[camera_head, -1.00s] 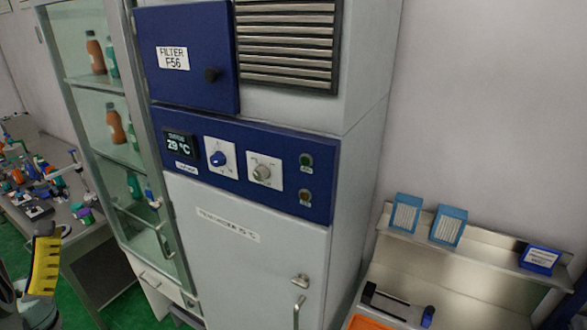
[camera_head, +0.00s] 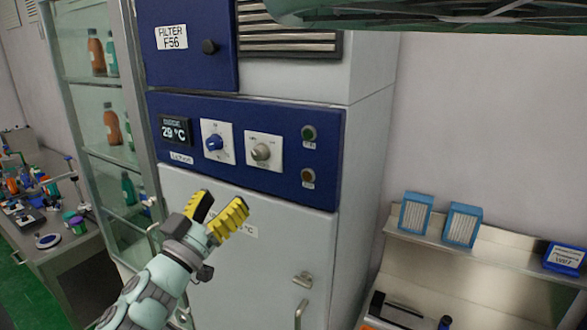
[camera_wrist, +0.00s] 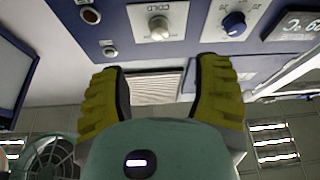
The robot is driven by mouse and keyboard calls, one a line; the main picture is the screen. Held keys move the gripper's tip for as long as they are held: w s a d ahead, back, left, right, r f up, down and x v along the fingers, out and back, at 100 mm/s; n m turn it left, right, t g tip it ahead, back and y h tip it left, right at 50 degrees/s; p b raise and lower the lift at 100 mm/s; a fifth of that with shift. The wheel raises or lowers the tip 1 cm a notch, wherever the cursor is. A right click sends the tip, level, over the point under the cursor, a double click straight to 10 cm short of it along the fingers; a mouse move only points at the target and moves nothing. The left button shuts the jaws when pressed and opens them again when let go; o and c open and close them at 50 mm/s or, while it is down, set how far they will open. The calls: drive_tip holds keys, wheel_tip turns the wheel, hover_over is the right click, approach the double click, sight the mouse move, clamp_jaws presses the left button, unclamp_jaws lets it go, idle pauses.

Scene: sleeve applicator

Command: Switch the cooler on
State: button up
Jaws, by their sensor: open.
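The tall cooler cabinet (camera_head: 265,265) has a blue control panel (camera_head: 280,185). Its display (camera_head: 176,130) reads 29 °C. A blue knob (camera_head: 214,142) and a grey knob (camera_head: 261,152) sit on white plates. A green round control (camera_head: 308,133) stands above a brown one (camera_head: 307,178) at the panel's right. My gripper (camera_head: 217,208) is open and empty, its yellow fingers in front of the door just below the panel. In the wrist view the fingers (camera_wrist: 160,68) stand apart, with the grey knob (camera_wrist: 158,27) and blue knob (camera_wrist: 233,24) beyond them, upside down.
A glass cabinet with bottles (camera_head: 96,55) adjoins on the left, beside a cluttered table (camera_head: 65,260). A metal shelf (camera_head: 480,250) with blue boxes stands to the right. The cooler's door handle (camera_head: 300,305) projects low. Part of my gripper covers the door's label (camera_head: 250,232).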

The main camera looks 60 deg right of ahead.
sight(256, 157)
drive_tip(key=p+x, duration=0.5)
drive_tip(key=x, duration=0.5)
drive_tip(key=shift+s+d+r+p, duration=0.1)
drive_tip(key=shift+d+r+p, duration=0.05)
drive_tip(key=shift+r+p, duration=0.2)
drive_tip(key=shift+p+x, duration=0.4)
drive_tip(key=shift+x, duration=0.6)
drive_tip(key=shift+o, duration=0.2)
drive_tip(key=shift+f, duration=0.25)
clamp_jaws()
